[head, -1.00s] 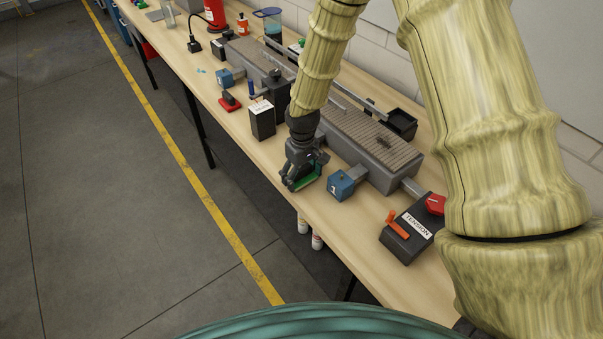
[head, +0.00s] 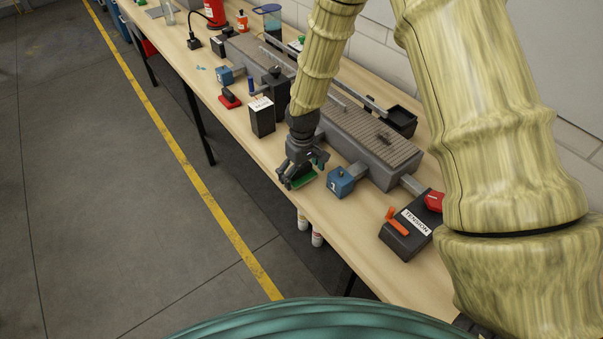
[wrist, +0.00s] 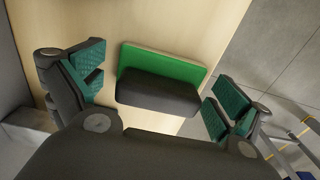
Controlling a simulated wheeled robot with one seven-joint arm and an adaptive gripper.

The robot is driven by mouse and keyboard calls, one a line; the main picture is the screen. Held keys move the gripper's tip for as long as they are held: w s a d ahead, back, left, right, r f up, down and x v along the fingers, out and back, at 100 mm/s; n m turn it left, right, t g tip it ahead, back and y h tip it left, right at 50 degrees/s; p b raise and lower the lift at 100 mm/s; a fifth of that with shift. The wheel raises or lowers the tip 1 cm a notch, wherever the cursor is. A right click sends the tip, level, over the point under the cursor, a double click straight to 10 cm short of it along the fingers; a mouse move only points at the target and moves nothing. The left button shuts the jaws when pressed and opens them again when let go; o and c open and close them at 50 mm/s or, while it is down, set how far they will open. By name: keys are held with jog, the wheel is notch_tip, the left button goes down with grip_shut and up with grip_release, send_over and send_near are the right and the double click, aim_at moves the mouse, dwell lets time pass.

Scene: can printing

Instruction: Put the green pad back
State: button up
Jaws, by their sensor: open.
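The green pad (wrist: 165,60) lies on the wooden bench near its front edge, with a dark grey block (wrist: 158,92) on its near side in the wrist view. In the head view a strip of the green pad (head: 304,180) shows under my gripper (head: 299,172). My gripper also shows in the wrist view (wrist: 152,98). It is open, with teal finger pads on either side of the green pad and visible gaps to both. Part of the green pad is hidden by the fingers in the head view.
A blue block marked 1 (head: 340,182) stands just right of my gripper, attached to a grey conveyor (head: 375,147). A black labelled box (head: 262,117) stands to the left. The TENSION box (head: 408,231) is at the near right. The bench's front edge is close.

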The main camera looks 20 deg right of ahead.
aim_at(302, 168)
jog(key=shift+r, duration=0.2)
jog(key=shift+r+b, duration=2)
jog(key=shift+r, duration=3.9)
